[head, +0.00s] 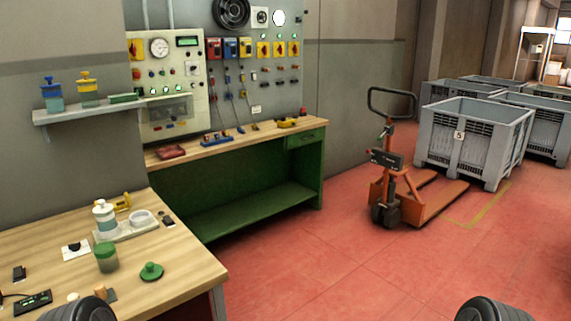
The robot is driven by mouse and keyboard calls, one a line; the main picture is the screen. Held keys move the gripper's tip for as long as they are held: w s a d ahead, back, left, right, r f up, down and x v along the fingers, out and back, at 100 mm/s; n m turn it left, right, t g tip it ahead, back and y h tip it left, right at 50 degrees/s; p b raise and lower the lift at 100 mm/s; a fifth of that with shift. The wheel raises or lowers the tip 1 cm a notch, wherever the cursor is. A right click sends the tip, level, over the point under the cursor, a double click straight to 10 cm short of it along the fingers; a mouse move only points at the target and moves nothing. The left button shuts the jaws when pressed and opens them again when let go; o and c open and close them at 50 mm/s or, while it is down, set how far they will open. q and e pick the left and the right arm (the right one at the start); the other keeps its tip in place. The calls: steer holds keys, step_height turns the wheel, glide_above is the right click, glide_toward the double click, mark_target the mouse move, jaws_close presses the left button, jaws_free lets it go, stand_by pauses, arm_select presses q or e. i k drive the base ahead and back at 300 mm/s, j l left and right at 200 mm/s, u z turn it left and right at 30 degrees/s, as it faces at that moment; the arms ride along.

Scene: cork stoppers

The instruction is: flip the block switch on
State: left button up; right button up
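I cannot tell for sure which item is the block switch. A small black block (19,273) lies on the near wooden table at its left side. A white plate with a dark knob (76,250) lies behind it. Switch positions are too small to read. Neither of my grippers shows; only dark rounded parts, probably mine, enter at the bottom edge.
The near table (195,268) holds a white jar (104,222), a green-lidded jar (107,260) and a green lid (152,271). A green workbench (315,170) stands below the panels. An orange pallet truck (392,195) and grey crates (490,150) stand right. Red floor is clear in front.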

mark_target(167, 219)
steer(key=u, duration=1.75)
steer(key=l+u, duration=0.2)
steer(key=l, duration=0.25)
steer(key=k+l+u, duration=0.1)
steer(key=l+u, duration=0.15)
steer(key=l, duration=0.15)
steer(key=k+l+u, duration=0.2)
steer(key=l, duration=0.25)
steer(key=l+u, duration=0.25)
steer(key=l, duration=0.15)
steer(key=k+l, duration=0.15)
steer(key=l, duration=0.15)
steer(key=k+l, duration=0.15)
steer(key=l, duration=0.2)
steer(key=k+l, duration=0.1)
steer(key=l, duration=0.2)
steer(key=k+l, duration=0.15)
steer(key=l, duration=0.15)
